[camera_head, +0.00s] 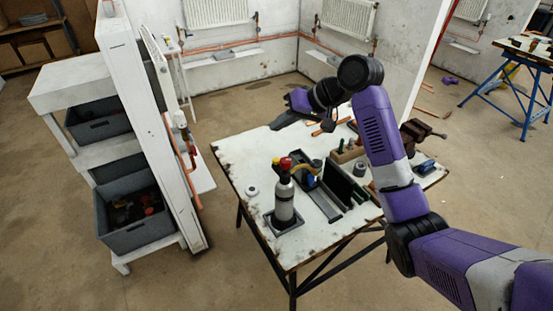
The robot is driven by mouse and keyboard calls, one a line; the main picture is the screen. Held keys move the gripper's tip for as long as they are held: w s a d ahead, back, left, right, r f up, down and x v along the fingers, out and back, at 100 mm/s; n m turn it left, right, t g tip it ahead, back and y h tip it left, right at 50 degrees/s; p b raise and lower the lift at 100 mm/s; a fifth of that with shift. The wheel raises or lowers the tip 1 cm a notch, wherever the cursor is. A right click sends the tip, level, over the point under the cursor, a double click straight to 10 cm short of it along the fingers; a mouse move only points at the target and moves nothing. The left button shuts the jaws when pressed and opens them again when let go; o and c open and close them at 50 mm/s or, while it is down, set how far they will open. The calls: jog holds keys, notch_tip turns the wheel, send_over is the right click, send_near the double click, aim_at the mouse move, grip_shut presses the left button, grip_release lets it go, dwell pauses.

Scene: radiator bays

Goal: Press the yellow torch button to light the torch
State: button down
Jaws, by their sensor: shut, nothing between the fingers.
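A grey gas cylinder (284,200) stands upright in a dark square tray on the white workbench (250,167). It has red and yellow parts at its top. My gripper (277,124) is shut and empty. It is above the far part of the bench, beyond the cylinder and apart from it, pointing left.
A dark open toolbox (325,205) sits right of the cylinder. A wooden block with tools (347,153) and a vice (418,132) stand farther right. A white tape roll (252,191) lies at left. A white shelf unit with grey crates (137,222) stands left of the bench.

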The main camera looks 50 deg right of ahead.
jog(key=shift+f, duration=0.1)
jog(key=b, duration=0.6)
send_over(276, 162)
jog(key=d, duration=0.1)
notch_tip(276, 162, down, 7)
jog(key=shift+s+r, duration=0.15)
jog(key=shift+f+b, duration=0.35)
jog(key=shift+f, duration=0.65)
dwell(0.8)
jog(key=shift+f, duration=0.4)
jog(key=shift+f, duration=0.45)
dwell(0.6)
jog(key=shift+r+p, duration=0.9)
jog(key=shift+r, duration=0.05)
